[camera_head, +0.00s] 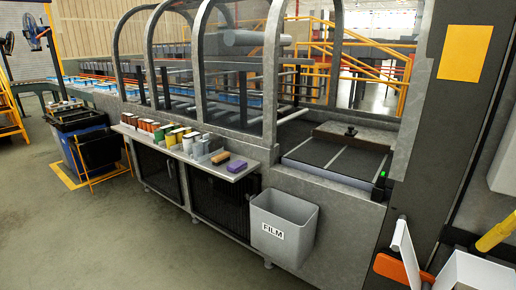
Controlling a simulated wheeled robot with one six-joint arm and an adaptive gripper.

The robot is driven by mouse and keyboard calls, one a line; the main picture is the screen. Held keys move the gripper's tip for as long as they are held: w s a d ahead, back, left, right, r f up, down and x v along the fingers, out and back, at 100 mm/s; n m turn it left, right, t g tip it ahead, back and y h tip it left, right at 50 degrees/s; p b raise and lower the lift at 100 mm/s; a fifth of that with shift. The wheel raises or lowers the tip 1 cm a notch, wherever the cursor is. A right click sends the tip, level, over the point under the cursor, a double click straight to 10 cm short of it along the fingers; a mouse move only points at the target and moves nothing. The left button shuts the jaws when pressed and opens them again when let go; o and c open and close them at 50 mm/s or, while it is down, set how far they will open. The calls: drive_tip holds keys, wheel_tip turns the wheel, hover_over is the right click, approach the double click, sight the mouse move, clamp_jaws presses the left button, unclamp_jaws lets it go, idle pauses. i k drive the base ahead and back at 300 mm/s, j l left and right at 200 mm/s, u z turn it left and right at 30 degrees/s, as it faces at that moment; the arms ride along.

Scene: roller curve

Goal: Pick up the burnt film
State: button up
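I cannot pick out the burnt film for certain. A small black lump (351,131) sits on a brownish plate (372,137) in the open machine bed at the right; I cannot tell whether it is film or a knob. A grey bin (283,228) labelled FILM stands in front of the machine, below that bed, and its inside is mostly hidden.
A shelf (232,176) on the machine's front holds several coloured cartons, a brown block (221,158) and a purple block (238,166). Clear guards (235,60) cover the rollers. A dark bin (95,150) stands at the left. The front floor (110,240) is clear.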

sight(216, 144)
drive_tip(key=i+j, duration=0.3)
drive_tip(key=j, duration=0.4)
drive_tip(key=i+j, duration=0.25)
drive_tip(key=j, duration=0.45)
drive_tip(key=i+j, duration=0.3)
drive_tip(key=j, duration=0.4)
drive_tip(key=i+j, duration=0.3)
drive_tip(key=j, duration=0.4)
drive_tip(key=i+j, duration=0.3)
drive_tip(key=j, duration=0.4)
drive_tip(key=i+j, duration=0.25)
drive_tip(key=j, duration=0.45)
drive_tip(key=i+j, duration=0.3)
drive_tip(key=j, duration=0.4)
drive_tip(key=i+j, duration=0.3)
drive_tip(key=j, duration=0.4)
